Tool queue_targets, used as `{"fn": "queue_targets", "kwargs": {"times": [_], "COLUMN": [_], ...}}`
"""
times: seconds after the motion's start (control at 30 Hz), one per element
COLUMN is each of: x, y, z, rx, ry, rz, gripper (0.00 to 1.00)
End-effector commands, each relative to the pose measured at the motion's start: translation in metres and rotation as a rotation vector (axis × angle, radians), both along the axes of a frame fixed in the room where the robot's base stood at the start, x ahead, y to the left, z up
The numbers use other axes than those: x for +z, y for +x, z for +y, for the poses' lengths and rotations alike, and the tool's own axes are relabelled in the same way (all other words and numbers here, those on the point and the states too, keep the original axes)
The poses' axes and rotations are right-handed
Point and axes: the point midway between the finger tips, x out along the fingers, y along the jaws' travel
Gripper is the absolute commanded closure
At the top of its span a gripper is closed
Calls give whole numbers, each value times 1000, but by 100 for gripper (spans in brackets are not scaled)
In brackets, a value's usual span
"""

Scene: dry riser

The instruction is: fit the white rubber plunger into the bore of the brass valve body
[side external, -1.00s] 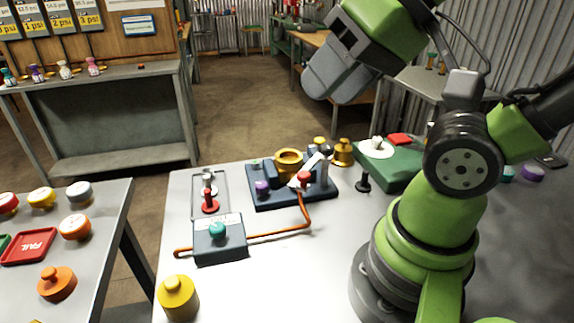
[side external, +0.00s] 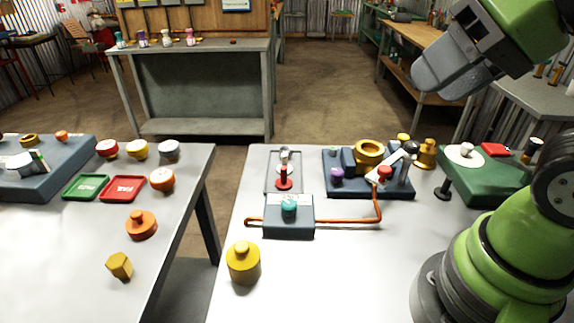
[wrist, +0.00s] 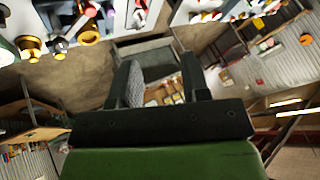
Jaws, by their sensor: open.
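The brass valve body looks to be the gold ring-shaped cup (side external: 369,150) on a dark blue fixture (side external: 390,190). Its bore faces up. A white disc with a pale knob (side external: 465,155) rests on the green block at right. A smaller white piece (side external: 284,168) stands in the grey tray behind a red piece. I cannot tell which is the plunger. My gripper (side external: 450,72) is raised high, behind and above the table in the picture, away from these things. In the wrist view my gripper (wrist: 160,82) is open, with nothing between its fingers.
A blue-grey box with a teal knob (side external: 289,208) has an orange hose (side external: 345,221) running to the fixture. A yellow knobbed piece (side external: 243,263) stands at the front left. The green block (side external: 490,185) is at right. The front middle of the table is clear.

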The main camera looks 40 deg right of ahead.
Motion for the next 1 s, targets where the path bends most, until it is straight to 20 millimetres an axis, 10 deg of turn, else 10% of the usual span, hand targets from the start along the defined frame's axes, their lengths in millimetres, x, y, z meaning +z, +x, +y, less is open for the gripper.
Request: {"fn": "queue_targets", "kwargs": {"times": [0.77,1.0], "x": [1,7], "y": [3,61], "z": [0,-5], "rx": [-21,-367], "ry": [14,246], "rz": [8,131], "gripper": [53,53]}}
